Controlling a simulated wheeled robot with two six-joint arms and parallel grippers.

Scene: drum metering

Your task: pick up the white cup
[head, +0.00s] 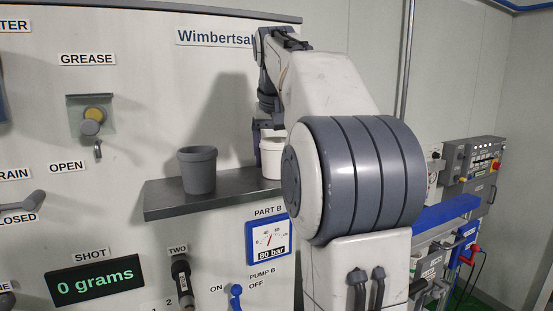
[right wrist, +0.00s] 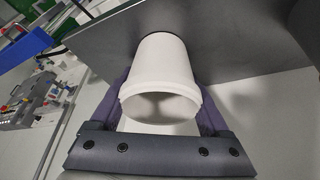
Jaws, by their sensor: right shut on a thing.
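The white cup (head: 272,154) stands on the right part of the metal shelf (head: 163,204) in the head view, partly hidden behind my right arm. In the right wrist view the white cup (right wrist: 162,80) is between the two purple fingers of my right gripper (right wrist: 163,110), its rim toward the camera. My right gripper (head: 264,135) is shut on the cup. The cup's base is at the shelf; I cannot tell whether it touches. My left gripper is not in view.
A grey cup (head: 197,171) stands on the shelf to the left of the white cup. Below the shelf are a pressure gauge (head: 269,240), a black-handled valve (head: 183,282) and a display reading 0 grams (head: 95,281). A control box (head: 472,165) is at the right.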

